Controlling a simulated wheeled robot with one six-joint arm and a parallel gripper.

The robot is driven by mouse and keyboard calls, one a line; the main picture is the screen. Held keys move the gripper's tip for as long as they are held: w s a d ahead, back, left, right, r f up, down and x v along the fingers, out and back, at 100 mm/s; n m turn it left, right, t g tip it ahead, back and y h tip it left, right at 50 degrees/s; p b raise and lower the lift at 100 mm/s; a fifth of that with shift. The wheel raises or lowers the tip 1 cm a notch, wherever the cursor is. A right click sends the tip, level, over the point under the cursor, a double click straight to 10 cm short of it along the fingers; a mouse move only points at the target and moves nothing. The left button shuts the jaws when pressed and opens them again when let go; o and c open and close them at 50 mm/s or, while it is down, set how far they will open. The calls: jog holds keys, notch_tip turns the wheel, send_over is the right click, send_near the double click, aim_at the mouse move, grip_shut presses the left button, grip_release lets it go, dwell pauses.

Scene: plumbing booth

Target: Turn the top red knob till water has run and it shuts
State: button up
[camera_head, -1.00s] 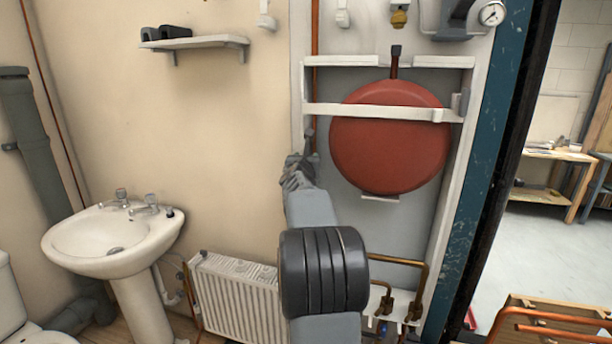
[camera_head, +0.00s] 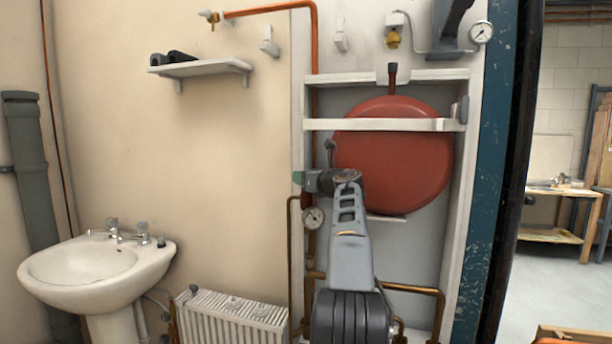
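I make out no red knob in this view; it may be hidden behind my arm or too small to tell. A large round red tank (camera_head: 390,150) is mounted in a white frame on the wall. My grey arm rises from the bottom in front of the tank's lower left. My gripper (camera_head: 318,182) is at the arm's top end, by the copper pipe left of the tank. It is small and dark, and I cannot tell its fingers' state or any contact. A small green part (camera_head: 298,177) shows at its left. A round gauge (camera_head: 314,217) is just below it.
A white sink (camera_head: 98,262) and radiator (camera_head: 232,318) stand at the lower left. A shelf (camera_head: 200,68) is above. Copper pipes (camera_head: 415,289) run low on the right. A brass fitting (camera_head: 392,40) and second gauge (camera_head: 481,32) are at the top.

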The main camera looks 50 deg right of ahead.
jog(key=shift+d+n+y+p, duration=0.1)
jog(key=shift+n+y+p, duration=1.35)
jog(key=shift+y, duration=0.65)
jog(key=shift+f+y+p, duration=0.1)
jog(key=shift+y+p, duration=0.3)
jog(key=o, duration=0.9)
jog(key=s, duration=0.4)
jog(key=s+b, duration=0.1)
jog(key=s, duration=0.4)
jog(key=s+d+b, duration=0.1)
jog(key=s, duration=0.3)
jog(key=shift+s+d, duration=0.1)
jog(key=shift+s, duration=0.25)
